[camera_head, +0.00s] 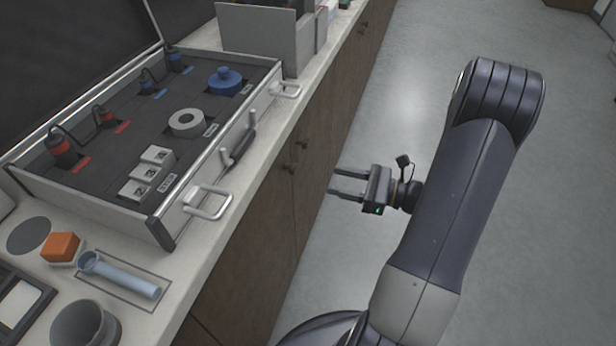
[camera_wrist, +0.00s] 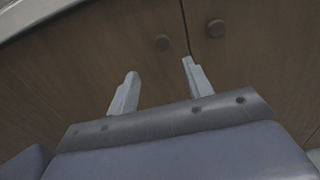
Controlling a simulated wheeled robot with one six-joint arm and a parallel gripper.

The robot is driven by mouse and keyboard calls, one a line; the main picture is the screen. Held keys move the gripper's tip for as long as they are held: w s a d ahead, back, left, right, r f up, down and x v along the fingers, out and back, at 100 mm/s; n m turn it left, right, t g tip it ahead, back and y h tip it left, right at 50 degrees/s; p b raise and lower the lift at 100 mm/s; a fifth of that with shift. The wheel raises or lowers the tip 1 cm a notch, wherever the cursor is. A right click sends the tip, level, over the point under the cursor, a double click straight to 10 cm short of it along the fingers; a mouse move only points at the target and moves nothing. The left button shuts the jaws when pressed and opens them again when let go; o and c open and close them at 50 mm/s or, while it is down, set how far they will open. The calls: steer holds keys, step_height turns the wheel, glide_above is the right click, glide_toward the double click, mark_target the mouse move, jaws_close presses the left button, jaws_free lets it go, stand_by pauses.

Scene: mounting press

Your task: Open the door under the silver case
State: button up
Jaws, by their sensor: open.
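The open silver case (camera_head: 178,205) sits on the counter. Below it are brown wooden cabinet doors, a nearer door (camera_head: 258,225) and a farther door (camera_head: 314,172), both closed. Two small round dark knobs, one (camera_head: 287,168) and another (camera_head: 303,143), sit near the seam between them. In the wrist view, one knob (camera_wrist: 162,42) is left of the seam and one (camera_wrist: 216,28) right of it. My gripper (camera_head: 333,181) is open and empty, its fingers pointing at the doors, apart from both knobs. In the wrist view the fingertips (camera_wrist: 160,69) show below the knobs.
The counter edge (camera_head: 225,215) overhangs the doors, and the case's handles (camera_head: 208,203) stick out near it. The floor (camera_head: 420,60) beyond my arm is clear.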

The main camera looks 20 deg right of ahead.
mark_target(296, 170)
steer(key=b+x, duration=0.1)
steer(key=x, duration=0.9)
steer(key=shift+w+a, duration=0.1)
steer(key=shift+w, duration=0.3)
jaws_close()
